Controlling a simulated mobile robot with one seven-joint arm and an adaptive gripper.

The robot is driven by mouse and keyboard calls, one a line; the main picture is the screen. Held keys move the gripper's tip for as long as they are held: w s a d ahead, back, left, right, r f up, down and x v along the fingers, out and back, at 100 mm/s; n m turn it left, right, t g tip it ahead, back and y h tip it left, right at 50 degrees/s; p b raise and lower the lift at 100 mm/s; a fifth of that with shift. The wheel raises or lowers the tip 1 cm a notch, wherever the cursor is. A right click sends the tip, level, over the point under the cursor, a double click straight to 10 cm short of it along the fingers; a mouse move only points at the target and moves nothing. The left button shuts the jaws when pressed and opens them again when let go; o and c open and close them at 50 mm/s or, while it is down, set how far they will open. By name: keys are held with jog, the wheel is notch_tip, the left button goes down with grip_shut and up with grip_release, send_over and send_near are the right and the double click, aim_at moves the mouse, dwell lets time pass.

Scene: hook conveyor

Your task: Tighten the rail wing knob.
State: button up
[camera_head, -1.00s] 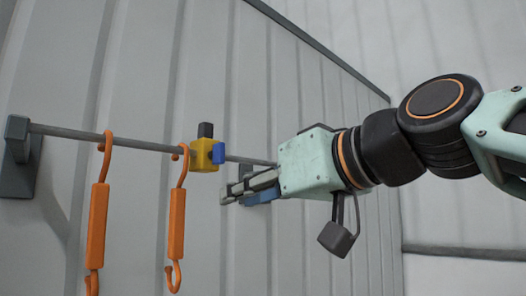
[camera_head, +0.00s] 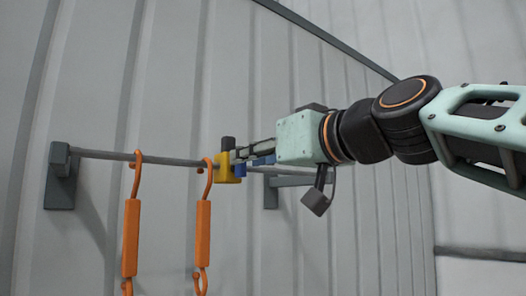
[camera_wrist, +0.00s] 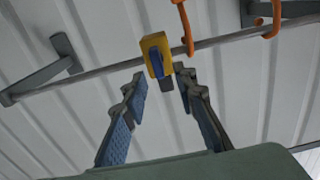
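A yellow block (camera_head: 224,172) sits on the grey rail (camera_head: 100,154), with a dark stub (camera_head: 228,143) on its top. The blue wing knob (camera_head: 239,170) is on the block's right face and is partly hidden by my gripper. In the wrist view the yellow block (camera_wrist: 147,46) and the upright blue wing knob (camera_wrist: 157,62) lie just beyond my fingertips. My gripper (camera_wrist: 161,82) is open, with its two blue-padded fingers apart and the knob lined up with the gap between them. In the head view my gripper (camera_head: 240,158) reaches the block from the right. I cannot tell whether a finger touches the knob.
Two orange hooks hang from the rail left of the block: a near one (camera_head: 203,235) close beside it and a farther one (camera_head: 131,235). Grey brackets (camera_head: 61,175) hold the rail to the ribbed wall. The space below the gripper is free.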

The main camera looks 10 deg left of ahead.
jog(key=shift+x, duration=1.05)
grip_shut()
